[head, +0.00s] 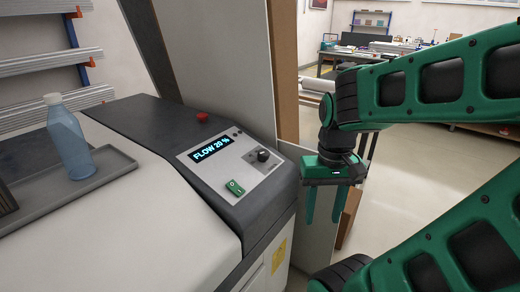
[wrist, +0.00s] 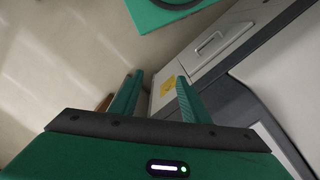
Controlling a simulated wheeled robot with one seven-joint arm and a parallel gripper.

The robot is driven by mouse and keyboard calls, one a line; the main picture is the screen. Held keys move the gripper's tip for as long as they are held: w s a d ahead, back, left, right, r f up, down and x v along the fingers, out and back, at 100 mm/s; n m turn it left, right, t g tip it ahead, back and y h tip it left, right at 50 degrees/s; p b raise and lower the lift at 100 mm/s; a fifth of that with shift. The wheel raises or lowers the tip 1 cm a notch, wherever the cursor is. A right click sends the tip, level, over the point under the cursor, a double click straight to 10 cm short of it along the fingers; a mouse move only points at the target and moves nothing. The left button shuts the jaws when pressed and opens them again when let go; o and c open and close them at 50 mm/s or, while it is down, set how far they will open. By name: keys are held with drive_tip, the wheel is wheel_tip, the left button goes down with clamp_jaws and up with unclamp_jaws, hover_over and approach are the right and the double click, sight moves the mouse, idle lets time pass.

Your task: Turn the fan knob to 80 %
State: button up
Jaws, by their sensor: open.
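The fan knob (head: 263,155) is a small black dial on the light control panel (head: 205,172) of the machine in the head view. The display (head: 211,148) beside it reads "FLOW 20 %". My gripper (head: 324,205) is open and empty, pointing down, to the right of the machine and apart from the knob. In the wrist view my gripper's fingers (wrist: 155,95) are spread, with the floor and the machine's side beyond. The knob does not show in the wrist view.
A red button (head: 202,116) stands on the machine top behind the panel. A grey tray (head: 70,191) with a blue bottle (head: 70,142) lies at left. A tall board (head: 225,60) rises behind the machine. Air above the panel is clear.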

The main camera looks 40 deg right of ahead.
drive_tip(key=shift+o, duration=0.2)
drive_tip(key=shift+w+d+r+n, duration=0.1)
drive_tip(key=shift+w+r+n, duration=0.1)
drive_tip(key=shift+r+n, duration=0.25)
drive_tip(key=shift+w+d+r+n, duration=0.15)
drive_tip(key=shift+r+n, duration=0.1)
drive_tip(key=shift+r, duration=0.4)
drive_tip(key=n+t+h, duration=0.1)
drive_tip(key=n+t, duration=0.1)
drive_tip(key=n, duration=1.4)
approach(263, 151)
drive_tip(key=shift+m, duration=0.3)
drive_tip(key=f, duration=0.5)
drive_tip(key=w+f, duration=0.1)
drive_tip(key=f, duration=0.2)
drive_tip(key=shift+d+f, duration=0.15)
drive_tip(key=shift+d, duration=0.15)
drive_tip(key=shift+w, duration=0.1)
drive_tip(key=c, duration=1.1)
